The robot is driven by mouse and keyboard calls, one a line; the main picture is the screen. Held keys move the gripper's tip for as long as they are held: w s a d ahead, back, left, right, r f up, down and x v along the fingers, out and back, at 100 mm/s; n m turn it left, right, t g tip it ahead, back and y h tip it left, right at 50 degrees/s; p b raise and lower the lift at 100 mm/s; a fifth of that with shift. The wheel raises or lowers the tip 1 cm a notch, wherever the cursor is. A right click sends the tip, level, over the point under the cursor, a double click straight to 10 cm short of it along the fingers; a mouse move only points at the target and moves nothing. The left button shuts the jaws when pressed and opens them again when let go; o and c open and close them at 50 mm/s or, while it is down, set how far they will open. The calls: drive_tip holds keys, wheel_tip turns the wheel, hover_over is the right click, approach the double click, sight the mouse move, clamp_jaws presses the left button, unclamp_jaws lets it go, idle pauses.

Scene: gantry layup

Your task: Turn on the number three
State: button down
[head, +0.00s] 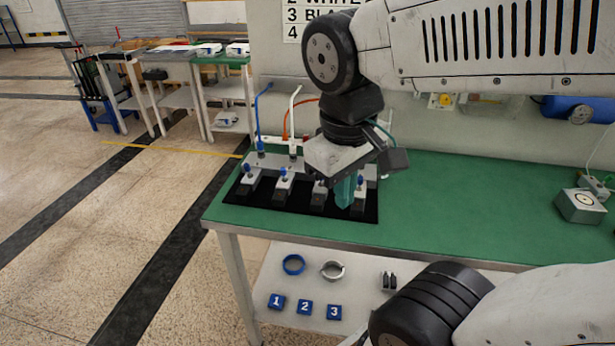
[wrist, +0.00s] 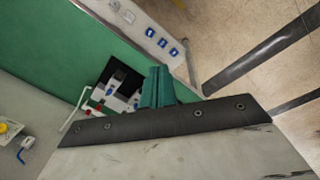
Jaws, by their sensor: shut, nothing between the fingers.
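A black panel (head: 268,212) on the green bench carries a row of several grey units with blue knobs. The first unit (head: 248,178) and second unit (head: 284,180) from the left show clearly. The third unit (head: 319,197) is partly covered by my gripper, and the rightmost unit (head: 360,186) is beside my fingers. My gripper (head: 345,193) has teal fingers, shut and empty, pointing down over the panel's right part. Whether they touch a unit is unclear. In the wrist view my fingers (wrist: 158,88) cover part of the panel (wrist: 118,76).
Blue, white, orange and green hoses rise behind the units. Blue tags 1, 2 and 3 (head: 334,312) lie on the lower shelf. The green bench (head: 460,205) is clear right of the panel; a grey box (head: 580,205) stands farther right.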

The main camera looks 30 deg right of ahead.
drive_tip(key=w+a+f+n+h, duration=0.1)
drive_tip(key=w+f+n+h, duration=0.2)
drive_tip(key=w, duration=0.4)
drive_tip(key=w+a+f+n+h, duration=0.1)
drive_tip(key=w+f+n+h, duration=0.2)
drive_tip(key=w+n, duration=0.3)
drive_tip(key=w+a+f+n+h, duration=0.1)
drive_tip(key=w+f+n+h, duration=0.2)
drive_tip(key=w, duration=0.6)
drive_tip(key=shift+w+a+f+n+h, duration=0.3)
drive_tip(key=shift+a+f+n+h, duration=0.15)
drive_tip(key=shift+n, duration=0.75)
drive_tip(key=shift+d+f, duration=0.1)
drive_tip(key=shift+d, duration=0.1)
drive_tip(key=x, duration=1)
drive_tip(key=shift+d, duration=0.2)
drive_tip(key=shift+s+d+r, duration=0.1)
drive_tip(key=shift+d+r, duration=0.05)
drive_tip(key=shift+d, duration=0.45)
drive_tip(key=shift+s+d+r, duration=0.15)
drive_tip(key=shift+d, duration=0.45)
drive_tip(key=shift+d+r, duration=0.1)
drive_tip(key=shift+d, duration=0.4)
drive_tip(key=shift+a, duration=0.1)
